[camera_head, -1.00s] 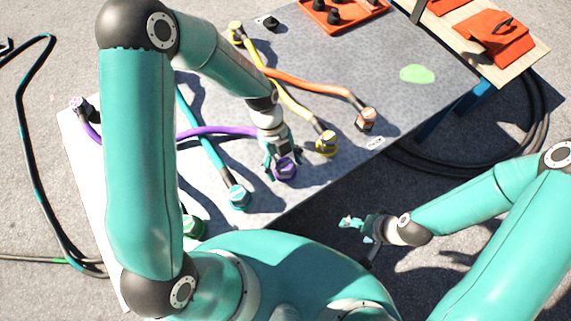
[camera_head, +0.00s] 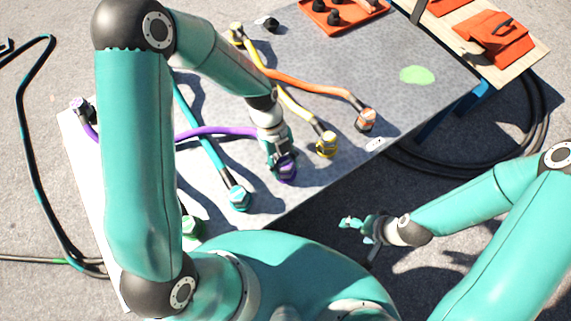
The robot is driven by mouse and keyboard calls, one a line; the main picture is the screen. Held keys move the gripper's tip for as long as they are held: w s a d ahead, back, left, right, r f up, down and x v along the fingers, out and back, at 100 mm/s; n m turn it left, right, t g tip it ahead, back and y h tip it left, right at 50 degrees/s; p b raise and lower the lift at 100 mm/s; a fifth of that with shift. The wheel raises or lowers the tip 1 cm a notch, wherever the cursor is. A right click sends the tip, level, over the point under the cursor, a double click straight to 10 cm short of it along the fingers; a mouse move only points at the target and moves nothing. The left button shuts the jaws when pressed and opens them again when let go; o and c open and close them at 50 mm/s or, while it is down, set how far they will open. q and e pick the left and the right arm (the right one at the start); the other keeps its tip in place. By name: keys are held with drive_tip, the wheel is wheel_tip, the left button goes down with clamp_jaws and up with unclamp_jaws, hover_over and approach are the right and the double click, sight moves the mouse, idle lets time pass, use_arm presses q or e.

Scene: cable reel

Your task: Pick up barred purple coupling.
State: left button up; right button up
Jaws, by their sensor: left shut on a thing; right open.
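A purple coupling (camera_head: 286,173) sits at the near end of the purple cable (camera_head: 222,131), close to the near edge of the grey table (camera_head: 330,60). My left gripper (camera_head: 282,160) is shut on this purple coupling from above. The gripper hides part of it, and bars on it are too small to make out. Another purple-ended coupling (camera_head: 79,104) lies at the cable's far left end. My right gripper (camera_head: 352,223) is open and empty, off the table beyond its near edge.
A teal coupling (camera_head: 238,197), a yellow coupling (camera_head: 326,144) and an orange coupling (camera_head: 366,119) lie near the held one. A green coupling (camera_head: 192,227) is at the near left. An orange tray (camera_head: 372,14) stands at the back.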

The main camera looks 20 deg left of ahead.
sight(284, 161)
use_arm(q)
wheel_tip(284, 161, up, 19)
drive_tip(key=p, duration=0.4)
use_arm(e)
wheel_tip(284, 161, up, 4)
drive_tip(key=shift+f, duration=0.1)
drive_tip(key=c, duration=0.3)
drive_tip(key=shift+c, duration=1.4)
use_arm(q)
drive_tip(key=w+a+r+n+t+y, duration=0.1)
drive_tip(key=w+a+r+n+t, duration=0.1)
drive_tip(key=w+n, duration=0.6)
drive_tip(key=w+a+r+n+t+y, duration=0.1)
drive_tip(key=w+a+r+n+t, duration=0.1)
drive_tip(key=w+a+n+t, duration=0.3)
drive_tip(key=w+n, duration=0.4)
drive_tip(key=n, duration=0.5)
drive_tip(key=shift+a, duration=0.4)
use_arm(e)
drive_tip(key=shift+d, duration=0.1)
drive_tip(key=shift+c, duration=0.5)
use_arm(q)
drive_tip(key=shift+w, duration=0.1)
